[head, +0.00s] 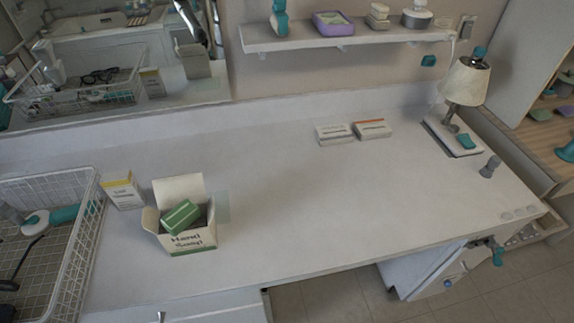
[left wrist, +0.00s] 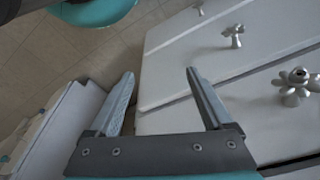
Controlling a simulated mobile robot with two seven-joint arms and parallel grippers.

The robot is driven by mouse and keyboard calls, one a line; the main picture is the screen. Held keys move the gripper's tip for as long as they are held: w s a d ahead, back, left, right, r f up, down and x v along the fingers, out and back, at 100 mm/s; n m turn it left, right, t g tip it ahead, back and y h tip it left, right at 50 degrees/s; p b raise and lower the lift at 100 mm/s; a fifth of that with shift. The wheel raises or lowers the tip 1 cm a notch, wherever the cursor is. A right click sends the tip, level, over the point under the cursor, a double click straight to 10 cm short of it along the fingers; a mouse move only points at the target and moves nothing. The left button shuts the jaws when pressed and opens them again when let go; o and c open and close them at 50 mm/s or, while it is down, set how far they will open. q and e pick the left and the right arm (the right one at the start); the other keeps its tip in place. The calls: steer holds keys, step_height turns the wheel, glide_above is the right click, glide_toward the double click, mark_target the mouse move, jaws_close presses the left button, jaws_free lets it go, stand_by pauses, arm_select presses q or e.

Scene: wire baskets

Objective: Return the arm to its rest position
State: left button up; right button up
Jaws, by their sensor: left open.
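My left gripper (left wrist: 160,74) shows in the left wrist view with its two grey fingers spread apart and nothing between them. It is in front of white drawer fronts (left wrist: 225,45) with metal knobs, with tiled floor below. Neither of my grippers shows directly in the head view. My right gripper is not in view.
A white counter (head: 330,210) carries a wire basket (head: 88,230), a yellow-white box (head: 123,191), and an open soap box (head: 190,240) holding a green pack (head: 181,216). Two small boxes (head: 335,134) and a lamp (head: 466,82) stand further back. The counter's middle is clear.

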arm_select(q)
steer(key=s+a+f+g+b, duration=0.1)
steer(key=s+f+b, duration=0.3)
steer(key=s+f, duration=1.1)
step_height(320, 180, down, 3)
steer(key=shift+a, duration=0.85)
steer(key=shift+s, duration=0.1)
